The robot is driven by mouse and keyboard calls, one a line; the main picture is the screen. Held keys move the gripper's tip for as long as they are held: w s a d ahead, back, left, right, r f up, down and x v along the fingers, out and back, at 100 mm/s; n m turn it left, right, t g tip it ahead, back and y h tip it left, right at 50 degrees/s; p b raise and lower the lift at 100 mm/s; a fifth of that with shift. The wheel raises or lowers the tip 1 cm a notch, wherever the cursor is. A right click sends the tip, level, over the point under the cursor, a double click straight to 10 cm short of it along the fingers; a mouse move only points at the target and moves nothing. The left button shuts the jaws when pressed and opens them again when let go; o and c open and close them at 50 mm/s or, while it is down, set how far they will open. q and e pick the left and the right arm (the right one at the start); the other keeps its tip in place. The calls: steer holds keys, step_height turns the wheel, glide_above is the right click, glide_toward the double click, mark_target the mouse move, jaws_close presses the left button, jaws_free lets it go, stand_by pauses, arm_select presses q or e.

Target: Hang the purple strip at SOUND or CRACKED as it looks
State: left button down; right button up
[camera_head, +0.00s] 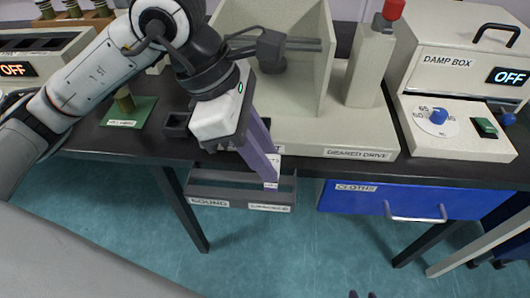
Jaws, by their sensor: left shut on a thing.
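My left gripper (243,137) reaches down from the upper left and is shut on the purple strip (262,158). The strip hangs tilted, its lower end to the right, with a small pale tag (270,185) there. That end shows in front of the dark rack (238,180) at the bench's front edge; I cannot tell whether they touch. The rack bears a SOUND label (209,202) on the left and a second label (269,208), hard to read, on the right. Cracks cannot be made out at this size.
The GEARED DRIVE machine (362,153) stands behind the rack, with the DAMP BOX (450,70), reading OFF, to its right. A blue CLOTHS drawer (370,200) is under the bench. A green pad (130,112) lies left. Floor in front is clear.

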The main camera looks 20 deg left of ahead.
arm_select(q)
steer(key=shift+f+b, duration=0.65)
steer(key=shift+f, duration=0.2)
steer(key=shift+f+b, duration=0.95)
steer(key=c, duration=1.4)
jaws_free()
steer(key=shift+r, duration=0.1)
steer(key=shift+r+p, duration=2.1)
steer(key=shift+r, duration=0.85)
